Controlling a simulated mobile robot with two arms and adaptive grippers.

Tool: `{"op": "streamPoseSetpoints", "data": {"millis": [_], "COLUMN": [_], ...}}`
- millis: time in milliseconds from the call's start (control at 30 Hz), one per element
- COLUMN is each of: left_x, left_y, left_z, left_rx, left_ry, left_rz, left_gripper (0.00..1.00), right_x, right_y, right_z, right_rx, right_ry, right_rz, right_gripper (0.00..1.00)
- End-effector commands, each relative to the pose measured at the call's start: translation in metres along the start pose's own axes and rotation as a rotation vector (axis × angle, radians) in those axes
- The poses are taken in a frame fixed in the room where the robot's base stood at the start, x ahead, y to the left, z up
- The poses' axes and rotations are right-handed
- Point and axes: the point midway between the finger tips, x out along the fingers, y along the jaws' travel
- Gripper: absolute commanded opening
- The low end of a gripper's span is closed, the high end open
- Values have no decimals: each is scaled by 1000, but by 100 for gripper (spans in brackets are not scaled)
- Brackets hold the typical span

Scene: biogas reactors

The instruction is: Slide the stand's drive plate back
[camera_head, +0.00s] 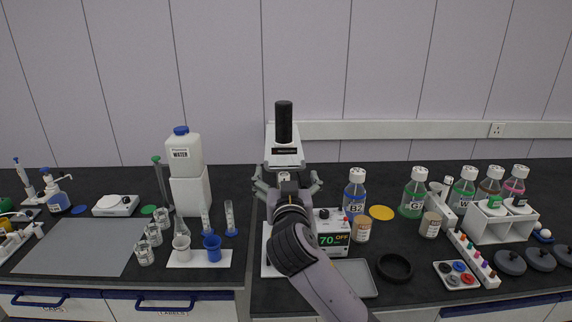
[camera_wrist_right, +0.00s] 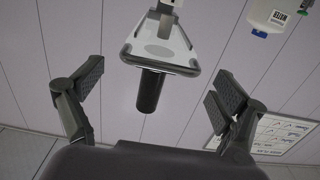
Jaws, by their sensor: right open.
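The stand (camera_head: 270,140) rises at the middle of the bench. A black motor cylinder (camera_head: 284,120) stands upright at its top, over a white head with a dark label (camera_head: 287,151). This white head appears to be the drive plate; in the right wrist view it is a pale plate (camera_wrist_right: 160,50) with the black cylinder (camera_wrist_right: 151,91) below it in the picture. My right gripper (camera_head: 287,180) is in front of the stand, open and empty, its fingers spread either side. In the right wrist view my gripper (camera_wrist_right: 158,88) shows clear gaps beside the cylinder. The stand's lower part is hidden by my arm. My left gripper is out of view.
Nearby are the B2 bottle (camera_head: 355,196), a small jar (camera_head: 361,229) and a black ring (camera_head: 394,267). The water container (camera_head: 183,155) and glassware stand left. A wall rail (camera_head: 400,129) runs behind.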

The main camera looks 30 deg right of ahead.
Motion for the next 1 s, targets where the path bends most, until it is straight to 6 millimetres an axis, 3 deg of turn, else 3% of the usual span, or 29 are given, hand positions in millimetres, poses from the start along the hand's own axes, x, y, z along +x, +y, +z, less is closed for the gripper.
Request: {"op": "streamPoseSetpoints", "data": {"millis": [233, 633, 1000], "left_x": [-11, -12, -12], "left_y": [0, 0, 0], "left_z": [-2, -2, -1], "left_rx": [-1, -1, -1], "left_ry": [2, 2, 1], "left_rz": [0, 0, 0], "left_gripper": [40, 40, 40], "right_x": [33, 40, 40], "right_y": [0, 0, 0], "right_z": [-1, 0, 0], "right_rx": [0, 1, 1], "right_ry": [0, 0, 0], "right_rz": [1, 0, 0], "right_gripper": [92, 92, 68]}}
